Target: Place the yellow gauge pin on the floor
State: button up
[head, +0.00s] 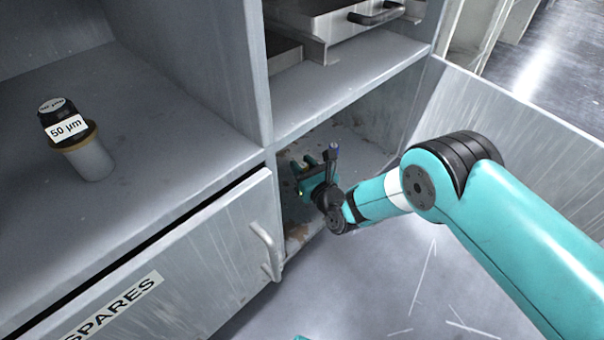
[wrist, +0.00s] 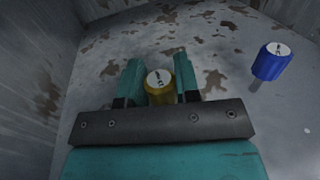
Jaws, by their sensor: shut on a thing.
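The yellow gauge pin (wrist: 159,88) sits between the two fingers of my gripper (wrist: 157,82) in the wrist view. The fingers are shut on it, and its round white top faces the camera. In the head view, my gripper (head: 308,172) is inside the lower compartment of the cabinet, low over its stained bottom. The yellow pin cannot be made out in the head view. Whether the pin touches the compartment's bottom cannot be told.
A blue gauge pin (wrist: 270,62) stands to the right of my gripper. The compartment bottom (wrist: 120,45) has brown stains. Floor (head: 385,290) in front is clear.

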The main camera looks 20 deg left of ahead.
jog(key=shift+f, duration=0.6)
jog(key=o, duration=1)
jog(key=shift+r, duration=0.1)
jog(key=shift+r, duration=0.15)
jog(key=shift+r+p, duration=0.1)
jog(key=shift+p, duration=0.2)
jog(key=p+v, duration=0.8)
jog(key=v, duration=0.2)
jog(key=shift+s+d+r, duration=0.15)
jog(key=shift+d, duration=0.1)
jog(key=shift+s+d+f+p, duration=0.25)
jog(key=shift+s+d+p, duration=0.25)
jog(key=shift+p, duration=0.25)
